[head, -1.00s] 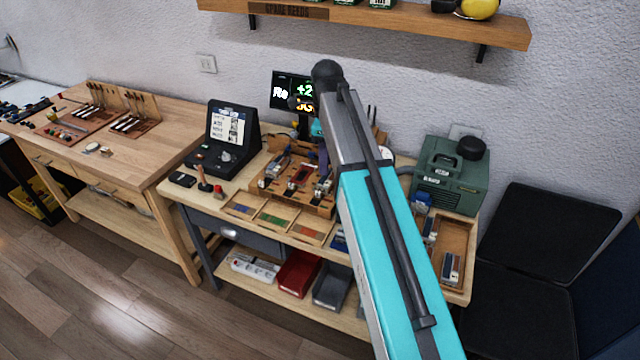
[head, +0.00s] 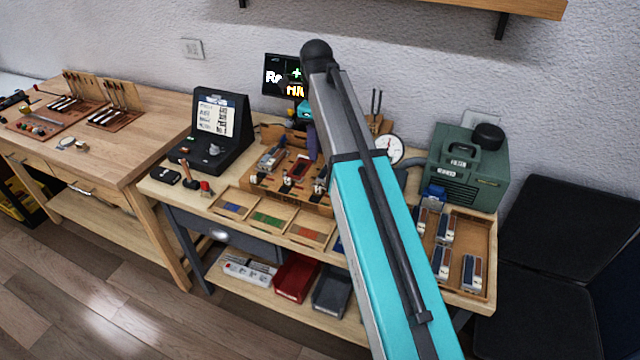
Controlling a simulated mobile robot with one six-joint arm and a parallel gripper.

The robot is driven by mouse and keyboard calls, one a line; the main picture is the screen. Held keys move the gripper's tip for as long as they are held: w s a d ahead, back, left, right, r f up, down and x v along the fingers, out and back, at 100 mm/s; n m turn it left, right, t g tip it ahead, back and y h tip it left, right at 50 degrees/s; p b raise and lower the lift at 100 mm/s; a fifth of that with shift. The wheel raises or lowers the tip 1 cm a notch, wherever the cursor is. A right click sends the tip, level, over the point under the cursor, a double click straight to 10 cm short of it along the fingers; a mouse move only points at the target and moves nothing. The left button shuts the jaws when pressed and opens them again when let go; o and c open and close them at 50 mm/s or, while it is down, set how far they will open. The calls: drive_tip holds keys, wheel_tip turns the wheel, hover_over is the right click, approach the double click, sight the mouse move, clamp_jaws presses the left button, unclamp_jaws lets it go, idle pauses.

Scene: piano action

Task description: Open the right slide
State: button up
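A wooden fixture (head: 262,190) stands on the middle bench and carries a row of small mechanisms. The left one (head: 271,158) is grey metal. The middle one (head: 298,169) has a red part. The right one (head: 320,186) is partly hidden by my teal and grey arm, which crosses the view. I cannot make out which part is the right slide, or whether it is open.
Shallow trays of coloured pieces (head: 268,219) lie in front of the fixture. A wooden tray (head: 487,228) with small blocks is at the right, below a green machine (head: 470,170). A black display unit (head: 215,130) stands left. The floor (head: 120,300) in front is clear.

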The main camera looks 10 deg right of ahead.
drive_tip(key=shift+r, duration=0.1)
drive_tip(key=shift+d, duration=0.15)
drive_tip(key=p, duration=0.4)
approach(318, 187)
drive_tip(key=shift+f, duration=4.1)
drive_tip(key=shift+c, duration=0.5)
clamp_jaws()
